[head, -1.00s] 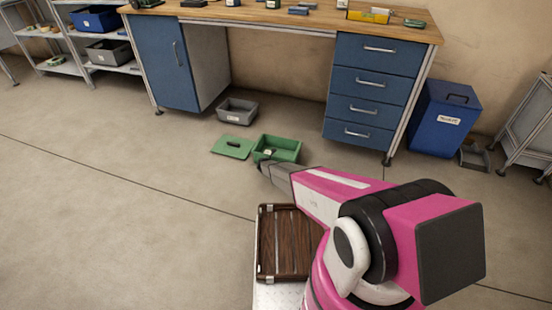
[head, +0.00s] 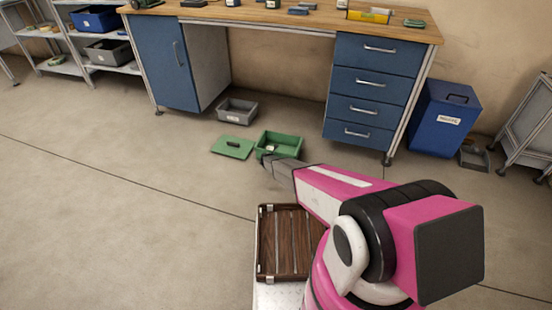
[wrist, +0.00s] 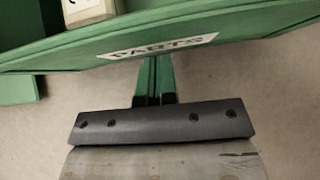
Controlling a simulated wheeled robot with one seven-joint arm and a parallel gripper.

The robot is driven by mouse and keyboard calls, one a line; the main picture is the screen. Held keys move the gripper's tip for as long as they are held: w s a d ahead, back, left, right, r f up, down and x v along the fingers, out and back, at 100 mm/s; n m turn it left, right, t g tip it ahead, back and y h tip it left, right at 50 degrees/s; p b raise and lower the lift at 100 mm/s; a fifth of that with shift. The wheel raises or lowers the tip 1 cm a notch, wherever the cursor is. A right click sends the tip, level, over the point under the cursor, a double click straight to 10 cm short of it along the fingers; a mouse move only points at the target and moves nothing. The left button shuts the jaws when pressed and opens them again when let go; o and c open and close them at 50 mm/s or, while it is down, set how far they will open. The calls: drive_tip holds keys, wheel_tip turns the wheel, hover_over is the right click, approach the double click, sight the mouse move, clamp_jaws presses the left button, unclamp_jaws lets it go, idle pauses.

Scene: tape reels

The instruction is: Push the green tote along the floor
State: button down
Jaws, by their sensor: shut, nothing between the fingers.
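The green tote (head: 293,146) sits open on the floor in front of the workbench, with a small pale item inside. In the wrist view its near wall (wrist: 75,55) with a white PARTS label (wrist: 160,46) spans the top. My gripper (head: 264,159) is low at the tote's near left side in the head view. In the wrist view my gripper (wrist: 153,62) is shut and empty, its fingertips against or very close to the wall below the label. Contact itself is hard to make out.
A green lid (head: 233,147) lies flat on the floor left of the tote. A grey bin (head: 237,112) stands behind it, under the bench. The drawer unit (head: 367,95) and a blue bin (head: 443,120) are to the right. Floor at the left is clear.

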sight(285, 143)
drive_tip(key=shift+w+d, duration=0.35)
drive_tip(key=shift+w, duration=0.55)
drive_tip(key=shift+w+d, duration=0.4)
drive_tip(key=shift+w, duration=0.55)
drive_tip(key=shift+w+d, duration=0.35)
drive_tip(key=shift+w, duration=0.65)
drive_tip(key=shift+w+d, duration=0.3)
drive_tip(key=shift+w, duration=0.4)
drive_tip(key=shift+w+d, duration=0.3)
drive_tip(key=shift+w, duration=0.4)
drive_tip(key=shift+w+d, duration=0.4)
drive_tip(key=shift+w, duration=0.45)
drive_tip(key=shift+w+d, duration=0.4)
drive_tip(key=shift+w, duration=0.55)
drive_tip(key=shift+w+d, duration=0.5)
drive_tip(key=shift+w, duration=0.55)
drive_tip(key=shift+w+d, duration=0.5)
drive_tip(key=shift+w, duration=0.5)
drive_tip(key=shift+w+d, duration=0.5)
drive_tip(key=shift+w, duration=0.65)
